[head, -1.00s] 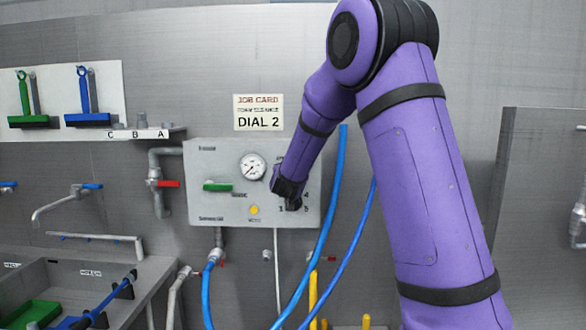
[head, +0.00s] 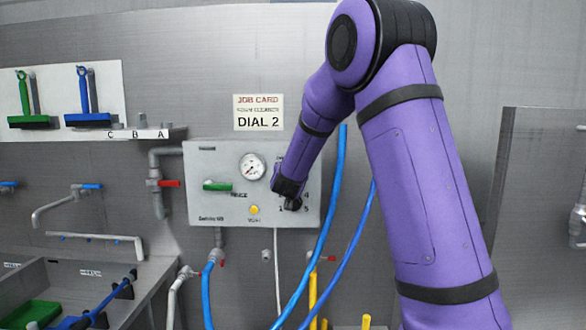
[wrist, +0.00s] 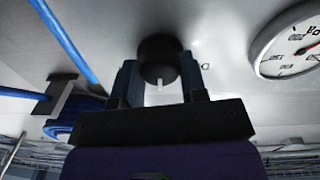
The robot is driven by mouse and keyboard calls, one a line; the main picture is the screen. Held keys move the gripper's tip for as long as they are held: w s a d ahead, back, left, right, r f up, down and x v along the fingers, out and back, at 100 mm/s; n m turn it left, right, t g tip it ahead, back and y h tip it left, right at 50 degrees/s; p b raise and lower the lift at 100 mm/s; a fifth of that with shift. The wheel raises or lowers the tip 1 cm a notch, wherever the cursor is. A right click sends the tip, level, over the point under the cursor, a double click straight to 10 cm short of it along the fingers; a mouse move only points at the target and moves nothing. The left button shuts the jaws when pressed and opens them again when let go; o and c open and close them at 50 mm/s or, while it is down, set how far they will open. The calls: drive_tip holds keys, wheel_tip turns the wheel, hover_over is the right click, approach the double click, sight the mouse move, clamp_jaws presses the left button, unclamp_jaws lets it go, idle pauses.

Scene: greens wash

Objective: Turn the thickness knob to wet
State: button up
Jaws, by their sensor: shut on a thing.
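The knob (wrist: 158,50) is round and black with a short white mark. In the wrist view it stands between the two fingers of my gripper (wrist: 158,84), and the mark points down in the picture, toward the palm. My gripper is shut on it. In the head view my gripper (head: 290,203) is at the right part of the grey control panel (head: 215,160). There my wrist hides most of the knob and its scale; only a few numbers such as 1, 4 and 5 show around it. No "wet" label is readable.
A round gauge (head: 252,167), a green lever (head: 217,185) and a yellow button (head: 254,210) sit left of my gripper on the panel. A blue hose (head: 328,235) hangs close on its right. A job card (head: 258,112) above reads "DIAL 2".

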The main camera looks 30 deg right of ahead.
drive_tip(key=m, duration=1.1)
drive_tip(key=shift+y, duration=0.3)
idle(0.3)
drive_tip(key=o, duration=0.9)
drive_tip(key=shift+s, duration=0.1)
drive_tip(key=v, duration=1)
drive_tip(key=shift+s+a, duration=0.25)
drive_tip(key=shift+a, duration=0.05)
